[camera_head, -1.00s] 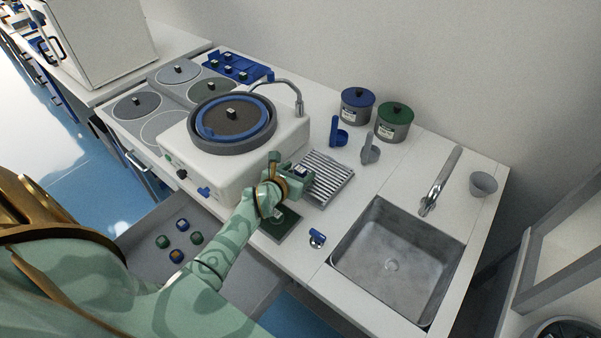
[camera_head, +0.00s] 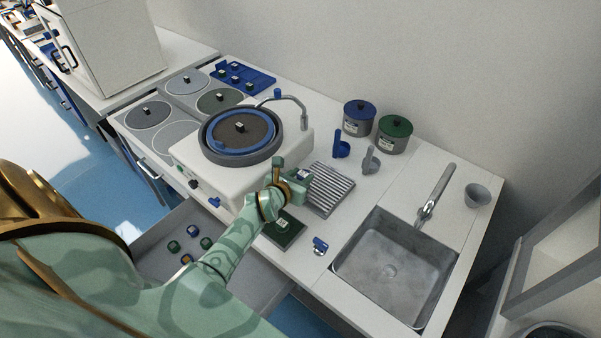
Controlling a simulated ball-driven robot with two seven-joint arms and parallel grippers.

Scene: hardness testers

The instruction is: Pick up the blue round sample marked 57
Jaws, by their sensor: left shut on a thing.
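My left gripper (camera_head: 291,177) is shut on a small sample (camera_head: 303,174) with a pale top and a bluish edge. It is over the counter between the round polishing machine and the ribbed grey rack (camera_head: 330,190). The fingers hide part of the sample, and its number is too small to read. Several small blue and green samples lie in the open drawer (camera_head: 155,240) at the lower left, partly behind my arm; their marks cannot be read. My right gripper is not in view.
The polishing machine (camera_head: 190,170) with its blue-ringed disc stands left of my gripper. A dark green mat (camera_head: 275,232) lies just below it. The sink (camera_head: 390,270), a tap (camera_head: 437,193) and blue-lidded and green-lidded pots (camera_head: 395,135) are to the right.

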